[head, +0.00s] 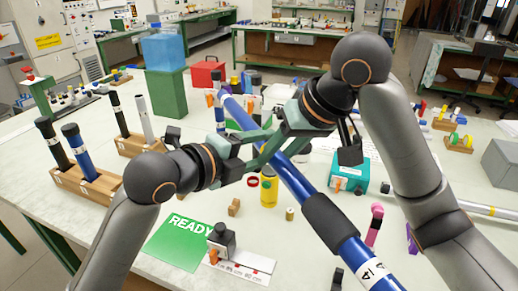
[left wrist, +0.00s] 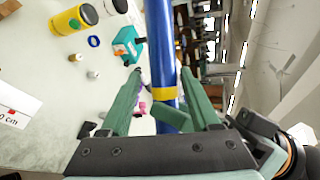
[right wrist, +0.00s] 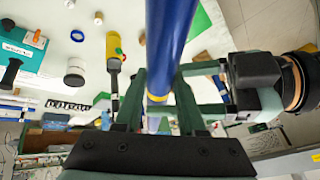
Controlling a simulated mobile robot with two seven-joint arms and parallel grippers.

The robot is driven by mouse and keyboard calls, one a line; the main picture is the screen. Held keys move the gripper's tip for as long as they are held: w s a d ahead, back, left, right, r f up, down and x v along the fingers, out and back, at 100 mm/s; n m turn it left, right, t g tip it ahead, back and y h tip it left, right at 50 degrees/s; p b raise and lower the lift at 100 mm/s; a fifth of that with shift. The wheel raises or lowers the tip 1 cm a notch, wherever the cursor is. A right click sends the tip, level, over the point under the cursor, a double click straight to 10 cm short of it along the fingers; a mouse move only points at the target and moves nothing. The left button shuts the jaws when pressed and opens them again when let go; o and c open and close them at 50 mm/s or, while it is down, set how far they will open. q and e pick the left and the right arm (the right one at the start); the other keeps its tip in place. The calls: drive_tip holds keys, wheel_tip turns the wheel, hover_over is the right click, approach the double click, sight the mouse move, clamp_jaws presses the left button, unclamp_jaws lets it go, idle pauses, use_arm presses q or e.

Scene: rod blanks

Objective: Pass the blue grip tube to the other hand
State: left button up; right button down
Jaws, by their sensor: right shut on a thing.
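The blue grip tube (head: 297,183) is long and held in the air, slanting from upper left to lower right in the head view, with a black sleeve and a white band marked 14 on its lower part. My right gripper (head: 257,139) is shut on its blue middle; the tube also runs between its fingers in the right wrist view (right wrist: 168,50). My left gripper (head: 266,157) is close beside it, its open fingers on either side of the tube in the left wrist view (left wrist: 162,55), with gaps visible. The fingers overlap in the head view, hiding exact contact.
Wooden racks (head: 86,189) with upright rods stand at the left. A green READY mat (head: 178,240), a yellow can (head: 269,190), a teal box (head: 349,172) and a dark-topped item (head: 221,238) on a white scale strip lie on the table below. Small loose items clutter the right side.

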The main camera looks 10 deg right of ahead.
use_arm(q)
drive_tip(key=shift+f, duration=0.2)
clamp_jaws()
use_arm(e)
drive_tip(key=shift+r, duration=0.15)
drive_tip(key=c, duration=0.9)
unclamp_jaws()
use_arm(q)
drive_tip(key=shift+r, duration=0.2)
use_arm(e)
drive_tip(key=o, duration=0.5)
